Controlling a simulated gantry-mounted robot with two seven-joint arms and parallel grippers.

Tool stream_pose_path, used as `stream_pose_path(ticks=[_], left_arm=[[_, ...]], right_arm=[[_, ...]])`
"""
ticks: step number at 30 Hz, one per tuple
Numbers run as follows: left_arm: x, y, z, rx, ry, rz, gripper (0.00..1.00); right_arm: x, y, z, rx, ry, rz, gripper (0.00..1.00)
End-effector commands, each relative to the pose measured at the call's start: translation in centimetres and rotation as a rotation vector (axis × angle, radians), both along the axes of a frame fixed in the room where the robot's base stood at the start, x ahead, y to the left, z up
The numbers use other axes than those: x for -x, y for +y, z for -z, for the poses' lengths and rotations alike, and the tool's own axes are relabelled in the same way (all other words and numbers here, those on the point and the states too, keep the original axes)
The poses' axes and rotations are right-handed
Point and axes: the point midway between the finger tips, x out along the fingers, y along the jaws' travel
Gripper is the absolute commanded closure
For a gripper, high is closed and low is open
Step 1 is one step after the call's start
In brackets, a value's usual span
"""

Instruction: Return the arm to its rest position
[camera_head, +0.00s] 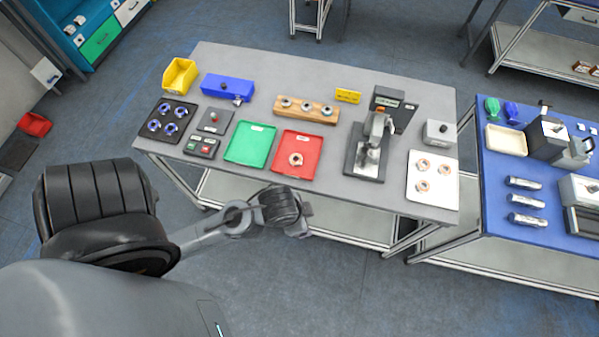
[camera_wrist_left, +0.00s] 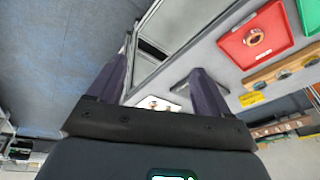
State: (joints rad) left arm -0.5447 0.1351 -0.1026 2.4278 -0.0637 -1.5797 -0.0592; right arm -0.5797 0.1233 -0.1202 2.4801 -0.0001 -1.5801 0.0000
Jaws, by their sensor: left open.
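My left arm comes in from the left in the head view. Its gripper (camera_head: 304,222) hangs in front of the grey table's front edge, apart from the trays. In the left wrist view the two fingers of the left gripper (camera_wrist_left: 158,84) stand wide apart with nothing between them. My right arm and gripper are not in view. The grey table (camera_head: 330,190) carries a red tray (camera_head: 280,158) with one ring-shaped part in it. The red tray also shows in the left wrist view (camera_wrist_left: 284,35).
A green tray (camera_head: 262,132), a black tray (camera_head: 155,128) with several rings, a wooden block (camera_head: 323,117) and a black press-like device (camera_head: 362,172) stand on the table. A white plate (camera_head: 418,190) holds rings. A blue table (camera_head: 490,210) is at right. Floor before the grey table is clear.

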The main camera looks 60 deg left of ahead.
Motion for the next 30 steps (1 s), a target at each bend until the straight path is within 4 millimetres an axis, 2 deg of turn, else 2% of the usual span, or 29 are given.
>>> stream_pose_path(ticks=[4,13,22,30], left_arm=[[1.0,-0.8,-1.2,0.067,-0.012,-0.105,0.21],[1.0,-0.8,-1.5,0.069,-0.013,-0.111,0.21],[0.9,-0.8,-5.3,0.069,-0.013,-0.109,0.21],[0.9,-0.8,-5.5,0.069,-0.013,-0.109,0.21]], right_arm=[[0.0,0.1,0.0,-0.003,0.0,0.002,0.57],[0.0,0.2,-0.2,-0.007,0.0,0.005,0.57],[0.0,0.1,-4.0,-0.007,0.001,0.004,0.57],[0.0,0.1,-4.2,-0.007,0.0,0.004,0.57]])
